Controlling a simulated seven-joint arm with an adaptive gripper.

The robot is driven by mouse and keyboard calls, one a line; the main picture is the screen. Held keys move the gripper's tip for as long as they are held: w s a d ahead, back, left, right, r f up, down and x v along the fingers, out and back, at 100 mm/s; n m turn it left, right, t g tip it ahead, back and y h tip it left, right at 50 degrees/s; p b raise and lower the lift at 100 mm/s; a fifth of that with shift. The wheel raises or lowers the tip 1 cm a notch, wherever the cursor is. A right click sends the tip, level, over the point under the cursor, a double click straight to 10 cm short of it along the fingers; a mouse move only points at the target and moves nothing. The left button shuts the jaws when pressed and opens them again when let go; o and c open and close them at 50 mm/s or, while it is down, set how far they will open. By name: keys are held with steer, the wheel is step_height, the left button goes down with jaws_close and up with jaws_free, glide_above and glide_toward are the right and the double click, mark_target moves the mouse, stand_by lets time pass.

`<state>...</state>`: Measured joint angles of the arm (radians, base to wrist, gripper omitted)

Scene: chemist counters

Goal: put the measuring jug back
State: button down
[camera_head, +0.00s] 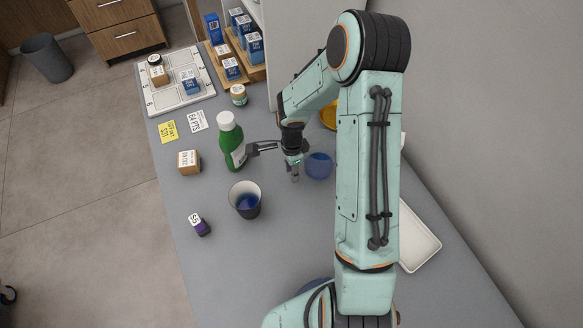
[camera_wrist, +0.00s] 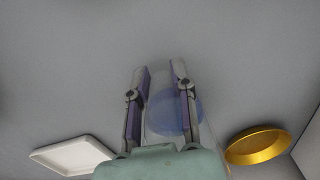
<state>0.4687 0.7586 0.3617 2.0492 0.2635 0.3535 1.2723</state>
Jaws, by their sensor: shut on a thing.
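A clear vessel with a round blue patch (camera_head: 319,166), which I take to be the measuring jug, is beside my gripper (camera_head: 294,174) over the counter. In the wrist view the blue patch of this clear jug (camera_wrist: 172,112) shows between and behind the two fingers of my gripper (camera_wrist: 161,82), and its clear wall is faint. My gripper is shut on it. Whether its base touches the counter cannot be told. My own arm hides part of the counter to the right.
A white tray (camera_head: 418,238) lies right of my arm. Small boxes and a numbered board (camera_head: 160,97) are farther left.

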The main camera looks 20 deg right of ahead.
steer(key=c, duration=0.9)
jaws_free()
steer(key=shift+f, duration=0.1)
steer(key=shift+c, duration=0.2)
step_height(320, 180, up, 12)
steer(key=shift+f, duration=0.25)
steer(key=s+a+r+n, duration=0.4)
steer(key=s+r+n, duration=0.1)
steer(key=s+n, duration=0.4)
steer(key=s+a+r+n, duration=0.4)
steer(key=s+r+n, duration=0.2)
steer(key=s+n, duration=0.4)
steer(key=shift+s+a+y, duration=0.35)
steer(key=shift+s+y, duration=0.05)
steer(key=shift+s, duration=0.4)
